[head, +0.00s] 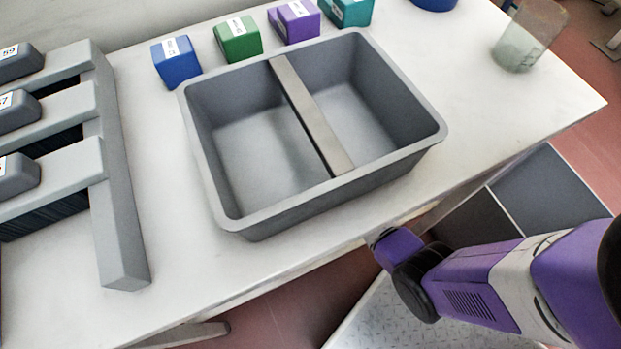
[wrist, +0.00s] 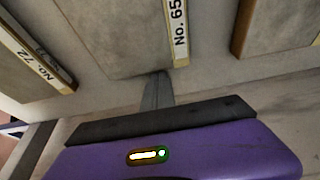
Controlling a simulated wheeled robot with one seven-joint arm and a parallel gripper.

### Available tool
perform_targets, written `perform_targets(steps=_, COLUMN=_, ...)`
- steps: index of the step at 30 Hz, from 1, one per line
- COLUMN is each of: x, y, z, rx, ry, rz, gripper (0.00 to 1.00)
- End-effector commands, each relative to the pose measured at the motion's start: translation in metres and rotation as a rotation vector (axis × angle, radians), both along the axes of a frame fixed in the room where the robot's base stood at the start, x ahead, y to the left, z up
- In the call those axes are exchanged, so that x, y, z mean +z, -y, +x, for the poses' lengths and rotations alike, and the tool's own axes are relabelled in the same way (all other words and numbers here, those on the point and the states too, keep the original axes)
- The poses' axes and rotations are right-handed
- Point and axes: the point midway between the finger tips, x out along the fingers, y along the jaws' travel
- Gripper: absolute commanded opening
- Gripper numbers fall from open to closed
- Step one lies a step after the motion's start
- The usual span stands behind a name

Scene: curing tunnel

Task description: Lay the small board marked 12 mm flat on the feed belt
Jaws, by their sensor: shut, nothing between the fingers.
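In the wrist view my gripper (wrist: 157,78) shows as a dark, narrow pair of fingers, shut with nothing between them. The fingertips point toward a grey-brown board labelled No. 65 (wrist: 115,35); I cannot tell whether they touch it. A board labelled No. 72 (wrist: 25,65) is at the left, and part of another board (wrist: 275,25) is at the right. I can make out no 12 mm marking in either view. Nothing is clearly recognisable as the feed belt. In the head view my purple arm reaches in at lower right, and its fingers are hidden.
A grey two-compartment bin (head: 225,205) stands empty on the white table (head: 190,290). Behind it are labelled blocks: blue (head: 176,64), green (head: 238,41), purple (head: 295,22) and teal (head: 347,10). A grey slotted frame (head: 122,230) stands left. A clear cup (head: 520,45) is at back right.

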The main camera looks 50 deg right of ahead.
Motion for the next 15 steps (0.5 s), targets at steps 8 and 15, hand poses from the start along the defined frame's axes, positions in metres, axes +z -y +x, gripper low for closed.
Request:
perform_targets(steps=8, x=0.004, y=-0.008, z=-0.018, rx=0.0, ry=-0.004, rz=0.003, gripper=0.0)
perform_targets(steps=15, x=0.004, y=-0.026, z=-0.06, rx=0.001, ry=-0.003, rz=0.002, gripper=0.0)
